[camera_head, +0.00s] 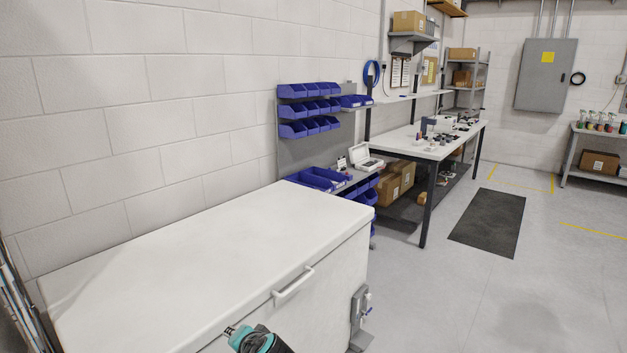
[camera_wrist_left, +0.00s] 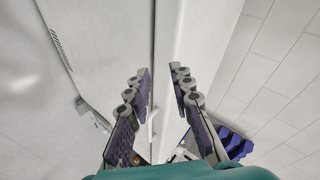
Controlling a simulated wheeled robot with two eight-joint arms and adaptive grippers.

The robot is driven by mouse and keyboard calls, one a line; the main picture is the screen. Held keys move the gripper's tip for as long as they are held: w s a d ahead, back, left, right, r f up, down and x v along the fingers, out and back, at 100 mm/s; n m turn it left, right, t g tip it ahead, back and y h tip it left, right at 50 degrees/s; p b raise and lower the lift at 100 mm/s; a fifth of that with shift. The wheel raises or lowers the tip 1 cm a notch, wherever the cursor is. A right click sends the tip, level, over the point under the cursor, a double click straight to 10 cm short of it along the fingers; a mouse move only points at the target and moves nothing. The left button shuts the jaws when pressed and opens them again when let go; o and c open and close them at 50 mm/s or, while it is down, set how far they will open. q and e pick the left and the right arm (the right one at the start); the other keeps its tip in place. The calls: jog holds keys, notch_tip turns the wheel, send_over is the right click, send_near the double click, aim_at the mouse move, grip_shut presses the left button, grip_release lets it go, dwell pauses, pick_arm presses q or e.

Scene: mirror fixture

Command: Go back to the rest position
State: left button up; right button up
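My left gripper (camera_wrist_left: 160,72) shows in the left wrist view, its two padded fingers apart with nothing between them. A white chest freezer (camera_head: 200,240) fills the lower left of the head view, and its lid looks shut. Its handle (camera_head: 293,286) is on the front, near the top edge. In the wrist view a pale surface with a long dark seam lies beyond the fingers. A teal and black part of my arm shows at the bottom edge of the head view, in front of the freezer. My right gripper is not seen.
Blue bins (camera_head: 310,108) hang on a rack behind the freezer, with more bins (camera_head: 318,179) below. A workbench (camera_head: 408,143) with small items stands farther back. A dark mat (camera_head: 489,222) lies on the floor.

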pick_arm(q)
jog(key=s+d+f+n+g+h, duration=0.1)
jog(key=s+n+h, duration=0.4)
jog(key=s, duration=1.7)
jog(key=shift+s+f+n+g+h, duration=0.15)
jog(key=shift+f+n+g+h, duration=0.2)
jog(key=shift+f+h, duration=0.3)
jog(key=shift+r, duration=0.1)
